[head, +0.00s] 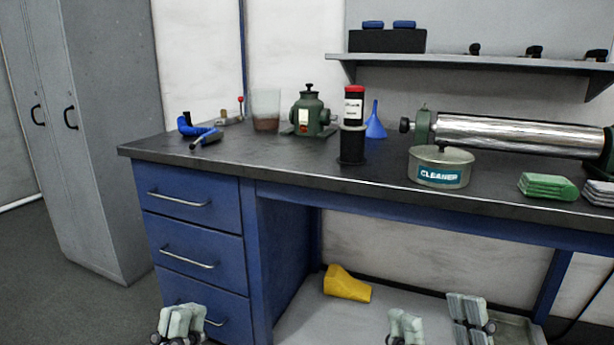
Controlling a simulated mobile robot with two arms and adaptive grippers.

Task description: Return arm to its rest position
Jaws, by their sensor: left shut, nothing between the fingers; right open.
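My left gripper (180,322) shows at the bottom edge, in front of the blue drawers (190,215). Its pale finger pads are together and hold nothing. My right gripper (437,322) shows at the bottom edge right of centre. Its two pale fingers stand wide apart with nothing between them. Both grippers appear low, below the level of the dark bench top (290,165). Most of both arms is out of the picture.
The bench holds a green device (308,112), a black-and-red bottle (353,105), a blue funnel (375,125), a CLEANER tin (441,167), a metal roller (510,135) and green pads (547,186). A yellow object (346,284) lies beneath. Grey lockers (105,110) stand left.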

